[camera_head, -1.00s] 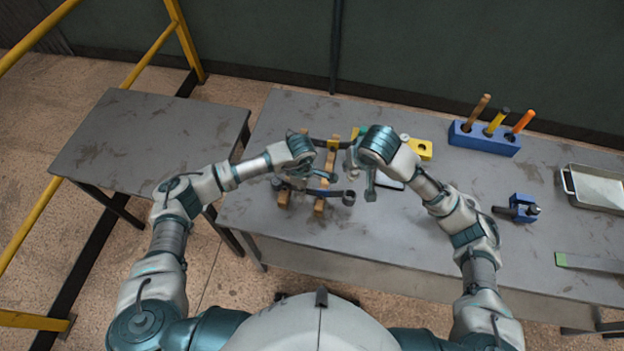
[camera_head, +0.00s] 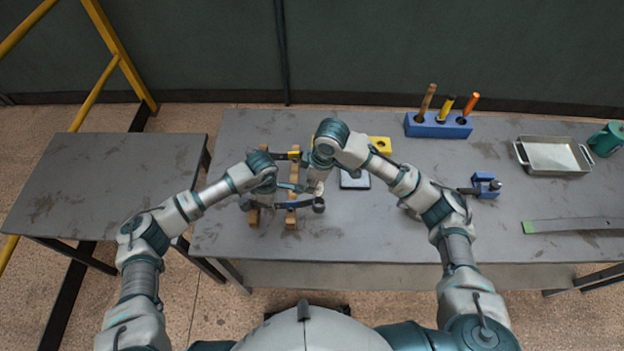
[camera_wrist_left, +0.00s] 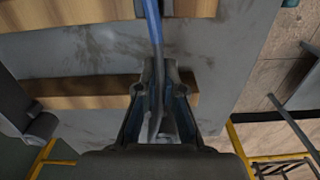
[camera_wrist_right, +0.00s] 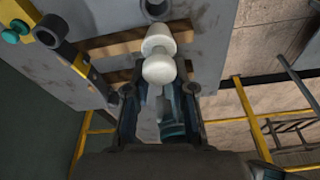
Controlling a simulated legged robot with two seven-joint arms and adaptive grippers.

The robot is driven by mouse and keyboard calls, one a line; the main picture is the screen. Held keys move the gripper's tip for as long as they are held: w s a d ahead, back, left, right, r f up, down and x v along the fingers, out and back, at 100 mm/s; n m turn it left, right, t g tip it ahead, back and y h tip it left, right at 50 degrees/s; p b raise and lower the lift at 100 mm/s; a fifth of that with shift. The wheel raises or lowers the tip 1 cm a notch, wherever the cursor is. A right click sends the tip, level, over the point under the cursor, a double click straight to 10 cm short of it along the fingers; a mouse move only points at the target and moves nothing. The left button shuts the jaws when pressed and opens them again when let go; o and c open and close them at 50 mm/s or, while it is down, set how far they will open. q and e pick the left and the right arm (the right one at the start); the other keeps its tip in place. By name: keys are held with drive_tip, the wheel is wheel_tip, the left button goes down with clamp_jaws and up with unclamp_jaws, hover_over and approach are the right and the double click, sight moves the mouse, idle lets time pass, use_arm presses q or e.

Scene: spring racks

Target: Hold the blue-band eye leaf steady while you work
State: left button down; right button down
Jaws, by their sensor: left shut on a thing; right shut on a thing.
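The blue-band eye leaf (camera_head: 294,206) lies across two wooden bars (camera_head: 292,216), its round eye (camera_head: 319,205) at the right end. The eye also shows in the right wrist view (camera_wrist_right: 156,8). My left gripper (camera_head: 264,190) is shut on the leaf; in the left wrist view the blue-banded strip (camera_wrist_left: 152,25) runs between its fingers (camera_wrist_left: 157,90). My right gripper (camera_head: 317,177) is shut on a white stepped, rounded piece (camera_wrist_right: 160,55) close to the eye. I cannot tell whether that piece touches the eye.
A yellow-banded leaf (camera_head: 290,155) lies behind. A yellow block (camera_head: 380,144), a dark flat slab (camera_head: 355,181), a blue tool holder (camera_head: 438,125), a blue clamp (camera_head: 485,186), a metal tray (camera_head: 553,155) and a green-ended strip (camera_head: 572,226) are to the right.

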hover_over(313, 200)
drive_tip(key=shift+s+d+x, duration=0.1)
drive_tip(key=shift+d+x, duration=0.05)
drive_tip(key=shift+x, duration=1.1)
drive_tip(key=shift+s+d+x, duration=0.1)
drive_tip(key=shift+s+x, duration=0.05)
drive_tip(key=shift+x, duration=1.1)
drive_tip(key=shift+d, duration=0.25)
drive_tip(key=shift+d+x, duration=0.15)
drive_tip(key=shift+x, duration=0.6)
drive_tip(key=shift+d+x, duration=0.15)
drive_tip(key=shift+x, duration=0.55)
idle(0.3)
drive_tip(key=c, duration=0.5)
unclamp_jaws()
drive_tip(key=shift+a+v, duration=0.25)
drive_tip(key=shift+v, duration=0.9)
drive_tip(key=shift+a+v, duration=0.2)
drive_tip(key=shift+v, duration=0.95)
drive_tip(key=shift+a+v, duration=0.25)
drive_tip(key=shift+v, duration=0.9)
